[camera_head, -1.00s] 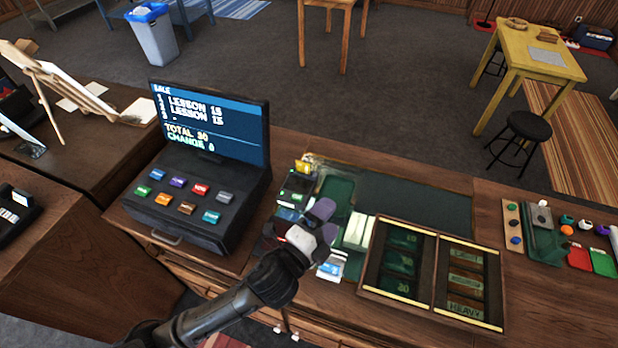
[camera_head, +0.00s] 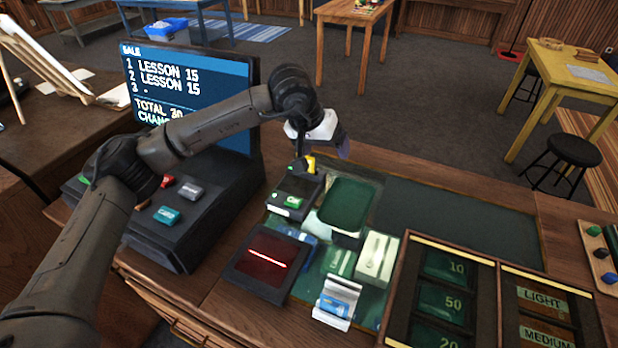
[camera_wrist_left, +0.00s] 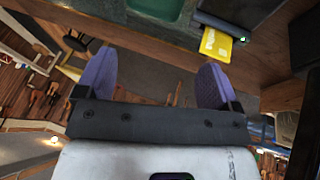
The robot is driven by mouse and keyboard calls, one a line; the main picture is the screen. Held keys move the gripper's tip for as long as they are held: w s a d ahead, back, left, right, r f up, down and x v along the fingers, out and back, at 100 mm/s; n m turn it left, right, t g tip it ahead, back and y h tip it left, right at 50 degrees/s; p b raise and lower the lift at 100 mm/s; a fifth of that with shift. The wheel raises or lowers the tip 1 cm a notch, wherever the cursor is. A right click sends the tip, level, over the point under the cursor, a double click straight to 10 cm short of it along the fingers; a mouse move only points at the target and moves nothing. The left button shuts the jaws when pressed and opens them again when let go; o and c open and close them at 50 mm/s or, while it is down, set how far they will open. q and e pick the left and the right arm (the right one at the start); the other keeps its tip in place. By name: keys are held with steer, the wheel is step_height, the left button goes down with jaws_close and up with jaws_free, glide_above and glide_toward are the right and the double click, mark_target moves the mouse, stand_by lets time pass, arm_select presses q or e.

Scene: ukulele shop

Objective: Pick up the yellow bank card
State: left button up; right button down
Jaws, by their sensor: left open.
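The yellow bank card (camera_head: 311,163) sticks up at the back end of a dark card terminal (camera_head: 296,196) on the counter. In the left wrist view the yellow card (camera_wrist_left: 215,43) shows its face, with one end in the slot of the terminal. My left gripper (camera_head: 342,148) hangs just right of and behind the card, its wrist close above it. In the left wrist view its two purple fingers (camera_wrist_left: 155,82) stand wide apart and empty, with the card beyond the right finger. My right gripper is not in view.
A black register with a screen (camera_head: 190,85) stands left of the terminal, under my left arm. Near the terminal are a green tray (camera_head: 345,205), a red-lit scanner (camera_head: 268,262) and a white card holder (camera_head: 337,302). A bill drawer (camera_head: 398,290) lies at the right.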

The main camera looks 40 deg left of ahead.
arm_select(q)
steer(key=a+y+b, duration=0.1)
steer(key=a+y, duration=0.2)
steer(key=a, duration=0.4)
steer(key=shift+b+x, duration=1.7)
steer(key=shift+x, duration=4.65)
steer(key=shift+a+r, duration=0.1)
steer(key=shift+a, duration=0.05)
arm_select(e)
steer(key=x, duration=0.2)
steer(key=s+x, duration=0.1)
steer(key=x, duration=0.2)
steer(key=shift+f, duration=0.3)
arm_select(q)
steer(key=shift+c, duration=0.3)
steer(key=c, duration=0.9)
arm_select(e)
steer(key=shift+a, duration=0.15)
